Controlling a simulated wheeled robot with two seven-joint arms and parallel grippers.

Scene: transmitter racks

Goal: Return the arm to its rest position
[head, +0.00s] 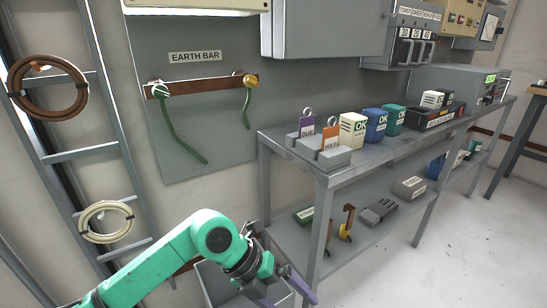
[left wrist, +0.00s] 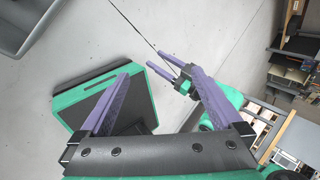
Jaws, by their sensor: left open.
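My left arm, green with a dark wrist, comes in from the left in the head view. Its left gripper (head: 289,297) has purple fingers and is low at the bottom edge, in front of the shelf bench. In the left wrist view the left gripper (left wrist: 160,75) has its fingers spread wide with nothing between them. Beyond them, another purple-fingered gripper, my right gripper (left wrist: 166,65), shows small over the floor; its opening is unclear. It is not in the head view.
A grey two-level bench (head: 300,165) carries boxes and tags. A grey bin (head: 213,284) stands beneath the left arm. A ladder rack with cable coils (head: 105,221) is at left. An earth bar (head: 205,84) is on the wall.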

